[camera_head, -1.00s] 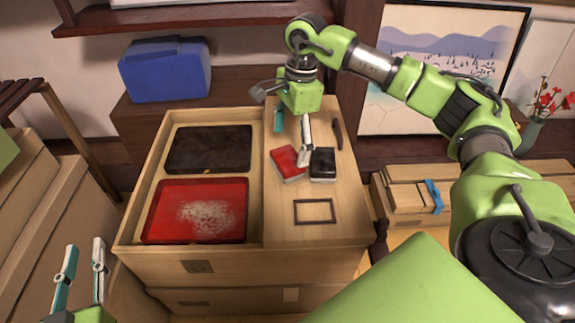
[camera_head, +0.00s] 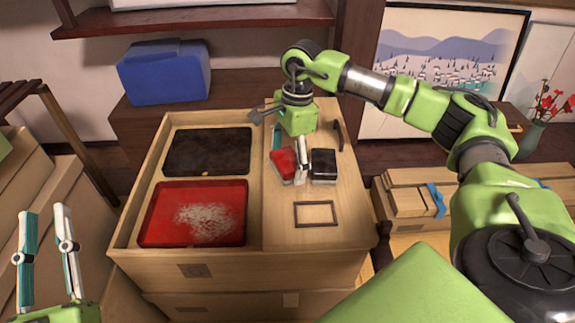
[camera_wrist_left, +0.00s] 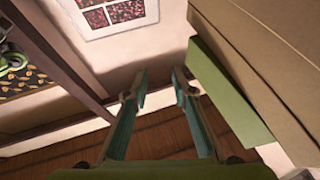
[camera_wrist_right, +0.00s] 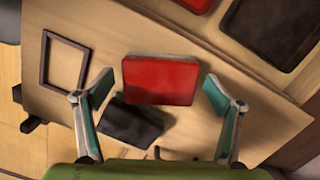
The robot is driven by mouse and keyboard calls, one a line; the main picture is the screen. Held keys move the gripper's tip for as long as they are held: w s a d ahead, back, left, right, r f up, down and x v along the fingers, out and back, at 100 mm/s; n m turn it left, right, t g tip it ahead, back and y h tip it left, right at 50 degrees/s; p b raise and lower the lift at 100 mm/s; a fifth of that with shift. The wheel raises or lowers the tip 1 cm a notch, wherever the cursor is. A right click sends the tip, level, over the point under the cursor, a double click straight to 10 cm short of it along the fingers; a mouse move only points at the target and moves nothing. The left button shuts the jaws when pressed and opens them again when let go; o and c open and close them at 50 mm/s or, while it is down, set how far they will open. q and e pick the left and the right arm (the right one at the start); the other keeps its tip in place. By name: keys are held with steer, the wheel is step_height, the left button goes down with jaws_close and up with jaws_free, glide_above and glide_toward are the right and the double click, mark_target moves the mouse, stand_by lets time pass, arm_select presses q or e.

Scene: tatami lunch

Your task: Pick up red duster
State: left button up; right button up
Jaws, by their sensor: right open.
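The red duster (camera_head: 283,165) lies on the wooden top at the right of the cabinet, left of a black duster (camera_head: 323,165). My right gripper (camera_head: 289,160) is low over the red duster, fingers pointing down; one finger shows between the two dusters. In the right wrist view the red duster (camera_wrist_right: 160,80) lies between the open fingertips of my right gripper (camera_wrist_right: 157,88), with a gap on each side. Whether the fingers touch the top is unclear. My left gripper (camera_head: 45,210) is open and empty at the lower left, also open in the left wrist view (camera_wrist_left: 158,85).
A red tray (camera_head: 155,212) with white grains and a dark tray (camera_head: 208,150) sit in the left compartment. A small dark frame (camera_head: 316,203) lies in front of the dusters. A dark curved handle (camera_head: 339,134) is behind them. A blue box (camera_head: 164,72) stands at the back left.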

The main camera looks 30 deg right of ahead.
mark_target(285, 161)
steer(key=c, duration=1.2)
steer(key=shift+r, duration=0.1)
